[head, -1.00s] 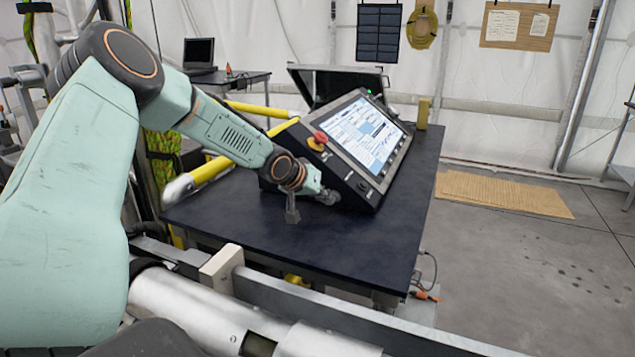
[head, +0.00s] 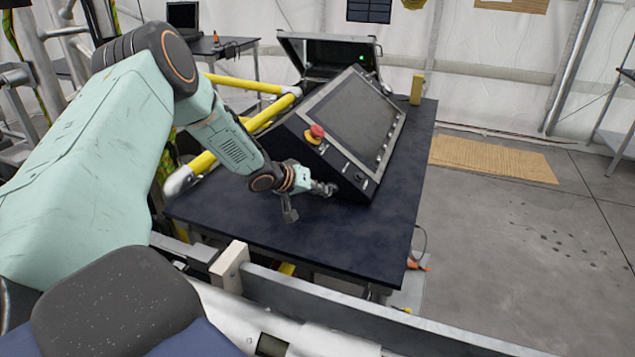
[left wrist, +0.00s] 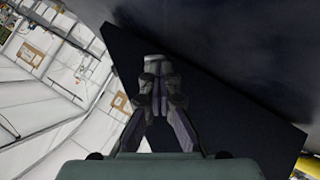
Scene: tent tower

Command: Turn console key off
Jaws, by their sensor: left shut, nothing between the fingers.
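The console (head: 350,115) stands on the dark table with its sloped face toward me, and its screen is dark. A red emergency knob (head: 316,131) on a yellow base sits at the panel's left. A small dark round control (head: 360,178), which looks like the key switch, is on the lower front strip; its turn position is too small to tell. My left gripper (head: 328,190) is shut and empty, low by the console's front left corner, a little left of that control. In the left wrist view its fingers (left wrist: 157,75) are together, and the key cannot be made out.
The table (head: 290,225) has bare room in front of the console. Yellow rails (head: 222,145) run close behind my left arm. An open case (head: 335,60) with a green light stands behind the console, and a yellow block (head: 417,88) stands at the back right corner.

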